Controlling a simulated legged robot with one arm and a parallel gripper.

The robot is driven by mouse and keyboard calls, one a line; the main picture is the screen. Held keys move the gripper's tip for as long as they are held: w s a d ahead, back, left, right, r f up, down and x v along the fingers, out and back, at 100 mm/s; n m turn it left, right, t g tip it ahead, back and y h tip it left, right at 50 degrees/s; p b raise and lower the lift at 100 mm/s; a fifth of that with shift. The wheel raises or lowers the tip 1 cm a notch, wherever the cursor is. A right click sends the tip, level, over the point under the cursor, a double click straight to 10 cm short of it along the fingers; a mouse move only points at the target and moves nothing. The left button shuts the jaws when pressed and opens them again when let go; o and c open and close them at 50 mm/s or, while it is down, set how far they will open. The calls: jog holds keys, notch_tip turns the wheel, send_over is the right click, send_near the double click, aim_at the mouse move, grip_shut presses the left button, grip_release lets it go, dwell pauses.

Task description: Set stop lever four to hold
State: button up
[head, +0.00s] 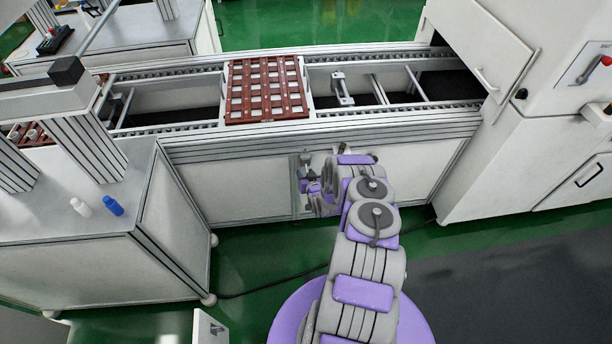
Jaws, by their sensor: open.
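My arm reaches forward to the front side of the conveyor (215,152). My gripper (306,184), grey and purple, is open at the conveyor's front panel. A small dark grey fitting (305,159) on the panel shows just above and beside the gripper; it may be a stop lever, but it is too small to make out its setting. I cannot read any number or hold mark there. The gripper and wrist hide part of the panel, so I cannot tell whether the fingers touch the fitting.
A brown gridded tray (265,112) sits on the conveyor. A white machine cabinet (540,150) stands at the right. A grey workbench (95,215) at the left holds a white bottle (82,207) and a blue bottle (113,205). A dark cable (262,290) lies on the green floor.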

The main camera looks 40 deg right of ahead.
jog(key=shift+d, duration=0.2)
jog(key=shift+d+f, duration=0.15)
jog(key=shift+d, duration=0.15)
jog(key=shift+c, duration=0.9)
jog(key=shift+a, duration=0.25)
jog(key=c, duration=0.6)
grip_shut()
